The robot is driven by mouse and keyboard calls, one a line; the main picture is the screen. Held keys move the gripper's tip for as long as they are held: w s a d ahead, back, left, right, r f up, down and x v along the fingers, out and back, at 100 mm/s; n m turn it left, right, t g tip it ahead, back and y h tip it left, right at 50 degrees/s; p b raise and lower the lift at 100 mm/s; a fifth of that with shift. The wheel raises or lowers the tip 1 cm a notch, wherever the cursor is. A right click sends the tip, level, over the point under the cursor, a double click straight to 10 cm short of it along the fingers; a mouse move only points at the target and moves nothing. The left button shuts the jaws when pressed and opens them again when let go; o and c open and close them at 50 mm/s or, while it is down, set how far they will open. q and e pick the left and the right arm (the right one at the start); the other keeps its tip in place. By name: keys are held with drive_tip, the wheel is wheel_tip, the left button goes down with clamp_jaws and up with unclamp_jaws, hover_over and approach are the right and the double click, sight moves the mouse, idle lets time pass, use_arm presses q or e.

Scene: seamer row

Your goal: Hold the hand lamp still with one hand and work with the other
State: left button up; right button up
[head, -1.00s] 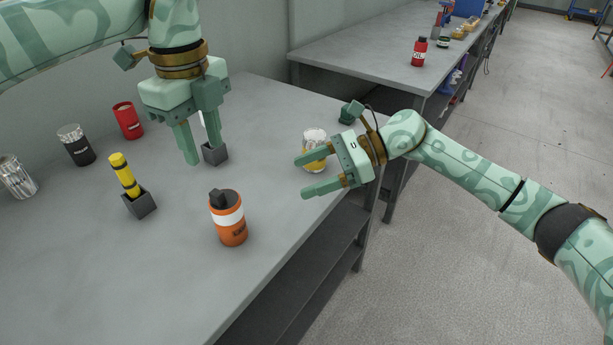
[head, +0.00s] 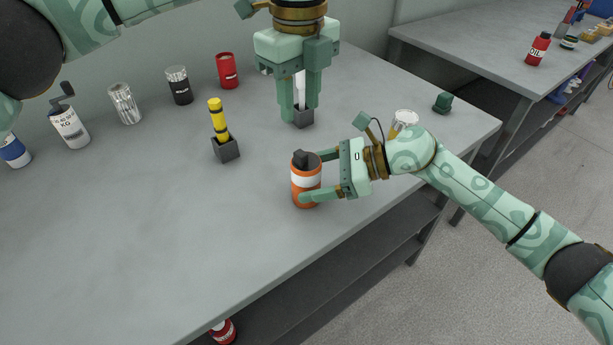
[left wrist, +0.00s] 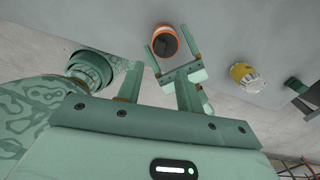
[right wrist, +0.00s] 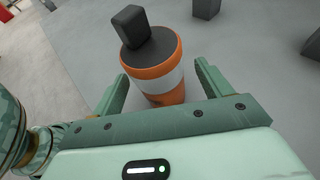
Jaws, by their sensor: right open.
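My left gripper (head: 300,108) points down at the far side of the bench. In the right wrist view, the bottle (right wrist: 164,84) stands upright between the fingers, with gaps visible.
A yellow tool (head: 218,118) stands in another dark block (head: 225,150). Several cans line the back, including a red can (head: 227,71) and a black can (head: 179,87). A yellow-and-white can (head: 405,119) stands behind my right wrist. The bench's front left is clear.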

drive_tip(key=shift+x, duration=0.95)
drive_tip(key=c, duration=1.1)
use_arm(q)
drive_tip(key=shift+a+f, duration=0.1)
drive_tip(key=shift+f, duration=0.25)
drive_tip(key=c, duration=0.7)
drive_tip(key=shift+n+g+h, duration=0.5)
drive_tip(key=shift+g+h, duration=0.2)
drive_tip(key=shift+g, duration=0.2)
drive_tip(key=a+f, duration=0.4)
clamp_jaws()
use_arm(e)
drive_tip(key=shift+d, duration=0.15)
drive_tip(key=shift+w, duration=0.1)
use_arm(q)
drive_tip(key=s+a+r+t+h, duration=0.2)
drive_tip(key=s+a+h, duration=0.2)
drive_tip(key=a+h, duration=0.2)
drive_tip(key=shift+a+r, duration=0.4)
drive_tip(key=shift+a, duration=0.7)
